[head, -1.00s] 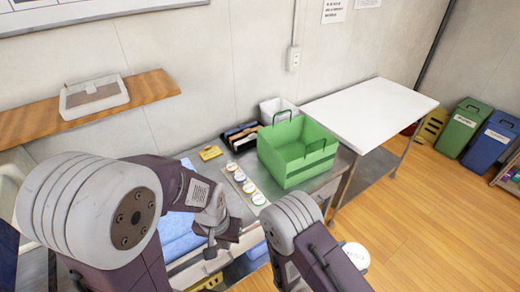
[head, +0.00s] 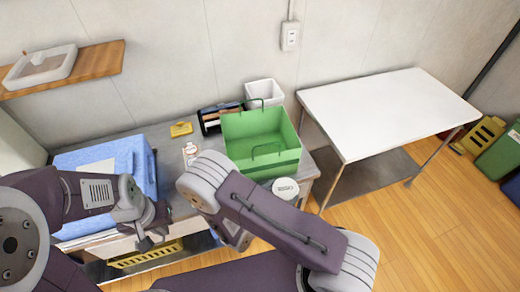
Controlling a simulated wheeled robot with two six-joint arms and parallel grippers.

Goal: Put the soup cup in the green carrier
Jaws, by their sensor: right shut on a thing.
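The green carrier (head: 290,163) is an open box with thin handles, standing on the counter right of centre in the head view. The soup cup shows as a round white lid with printing (head: 285,189), just in front of the carrier's near right corner and outside it. The cup's body is mostly hidden. My right forearm lies beside the cup, and my right jaws are hidden behind it; the cup has travelled with this arm, so it is in that gripper. My left gripper (head: 152,236) hangs at the counter's front, away from the cup; its finger gap is unclear.
A yellow item (head: 181,129), a dark divided box (head: 208,119) and a white bin (head: 265,88) line the back. A clear white table (head: 390,105) stands at right. A tray (head: 40,68) sits on the wall shelf.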

